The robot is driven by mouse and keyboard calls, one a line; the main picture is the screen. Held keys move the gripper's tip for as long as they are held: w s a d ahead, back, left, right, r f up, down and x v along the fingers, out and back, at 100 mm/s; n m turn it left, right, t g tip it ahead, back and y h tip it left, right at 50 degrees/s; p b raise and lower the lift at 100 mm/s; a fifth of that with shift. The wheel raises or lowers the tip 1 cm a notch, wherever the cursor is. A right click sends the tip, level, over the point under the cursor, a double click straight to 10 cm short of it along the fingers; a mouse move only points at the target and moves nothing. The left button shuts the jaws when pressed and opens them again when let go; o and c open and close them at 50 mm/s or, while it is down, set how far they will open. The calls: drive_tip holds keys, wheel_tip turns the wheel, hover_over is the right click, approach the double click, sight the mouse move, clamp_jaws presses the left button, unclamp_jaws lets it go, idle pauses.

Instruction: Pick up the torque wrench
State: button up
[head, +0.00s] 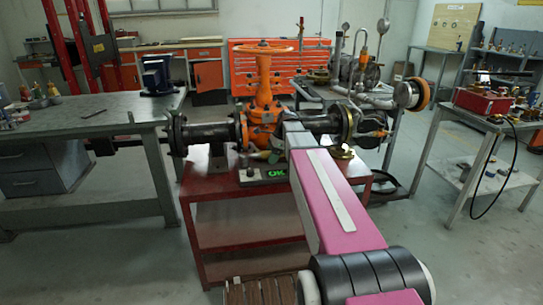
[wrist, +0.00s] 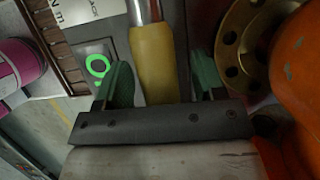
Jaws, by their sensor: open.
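The torque wrench (wrist: 152,60) shows in the wrist view as a yellow grip with a bright metal shaft at the top of the picture. My gripper (wrist: 160,80) has its two green-padded fingers on either side of the yellow grip, with gaps between the pads and the grip. The gripper is open. The wrench's far end is out of the wrist view, and I cannot make the wrench out clearly in the head view, where my pink arm reaches over the red cart (head: 245,188).
A dark panel with a lit green sign (head: 277,173) lies on the cart. The orange gate valve (head: 262,85) and its black flanged pipe (head: 207,133) stand close behind. In the wrist view, a brass flange (wrist: 238,45) is right of the fingers. A grey workbench (head: 70,118) stands left.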

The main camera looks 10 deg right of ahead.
drive_tip(key=shift+c, duration=0.3)
clamp_jaws()
drive_tip(key=shift+r, duration=0.15)
